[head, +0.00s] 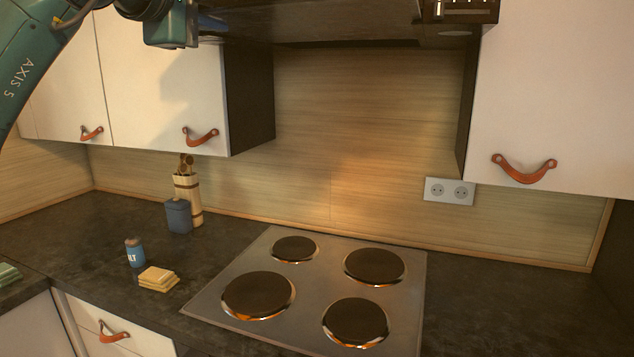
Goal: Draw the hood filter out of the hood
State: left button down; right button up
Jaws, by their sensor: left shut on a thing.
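The hood (455,35) hangs at the top edge between the wall cabinets, cut off by the frame. The hood filter (310,22) appears as the wide, dark flat panel beside the hood's control strip. How far it sits out of the hood I cannot tell. My left gripper (198,24) is at the top left, at the panel's left end, shut on its edge. The fingertips are mostly hidden and partly cut off by the frame. My right gripper is not in view.
White cabinets with leather pulls flank the hood, at left (165,80) and right (560,90). Below is a cooktop (320,270) with several round plates. A blue canister (178,215), a salt shaker (135,252) and yellow sponges (158,279) stand on the counter. The counter's right side is clear.

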pick_arm(q)
jog(key=shift+s+a+f+b, duration=0.2)
jog(key=shift+s+b, duration=0.1)
jog(key=shift+s, duration=0.2)
jog(key=shift+s+a+f+b, duration=0.1)
jog(key=shift+s+a+b, duration=0.2)
jog(key=shift+s, duration=0.25)
jog(key=shift+s+a+f+b, duration=0.15)
jog(key=shift+s+b, duration=0.15)
jog(key=shift+s, duration=0.2)
jog(key=f+b+v, duration=0.2)
jog(key=b+v, duration=0.2)
jog(key=v, duration=1.9)
jog(key=shift+s+r, duration=0.35)
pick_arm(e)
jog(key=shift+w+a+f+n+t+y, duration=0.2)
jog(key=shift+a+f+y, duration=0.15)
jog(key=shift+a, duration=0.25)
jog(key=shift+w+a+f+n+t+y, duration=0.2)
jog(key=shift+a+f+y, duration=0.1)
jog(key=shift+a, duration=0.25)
pick_arm(q)
jog(key=shift+a, duration=0.15)
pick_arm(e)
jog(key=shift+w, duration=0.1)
